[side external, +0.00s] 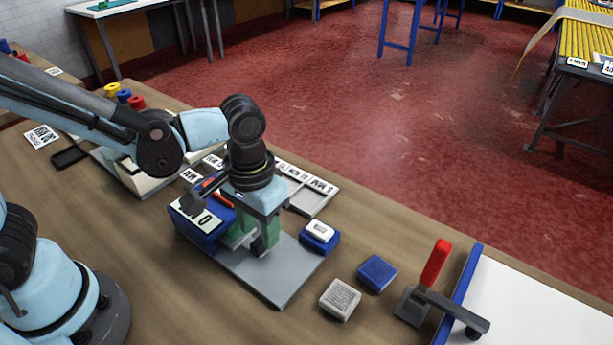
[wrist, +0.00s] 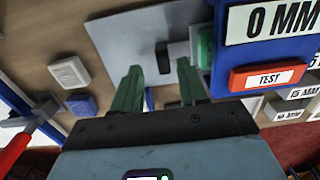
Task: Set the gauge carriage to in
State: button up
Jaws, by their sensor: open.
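The gauge is a blue box (side external: 196,228) with a "0 MM" display, standing on a grey plate (side external: 285,278). The display (wrist: 275,18) and a red TEST button (wrist: 268,77) show at the right of the wrist view. A black knob (wrist: 162,56), apparently on the gauge carriage, stands over the plate, left of a light grey bar (wrist: 195,42) and a green piece (wrist: 206,45) beside the box. My gripper (wrist: 160,68) is open, its green fingers on either side of the knob; contact cannot be told. In the side view my gripper (side external: 262,236) is low over the plate and partly hides the carriage.
A blue block with a white top (side external: 319,234), a blue pad (side external: 376,272) and a pale textured block (side external: 340,299) lie right of the plate. A red-handled lever (side external: 436,262) stands farther right. A labelled tray (side external: 315,196) lies behind the gauge.

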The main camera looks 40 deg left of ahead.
notch_tip(320, 180, up, 9)
jog(key=w+a+r, duration=0.2)
jog(key=w+a, duration=0.1)
jog(key=a, duration=0.3)
jog(key=w+a+r, duration=0.2)
jog(key=a, duration=0.5)
send_over(249, 241)
jog(key=d, duration=0.4)
notch_tip(249, 241, down, 4)
notch_tip(249, 241, down, 12)
jog(key=shift+r, duration=0.1)
jog(key=a, duration=0.4)
jog(key=d, duration=0.4)
jog(key=shift+r, duration=0.3)
notch_tip(249, 241, up, 11)
jog(key=w+a+r, duration=0.2)
jog(key=a, duration=0.4)
jog(key=w+a+r, duration=0.1)
jog(key=w+a, duration=0.2)
jog(key=a, duration=0.4)
jog(key=shift+a+r, duration=0.3)
jog(key=shift+r, duration=0.1)
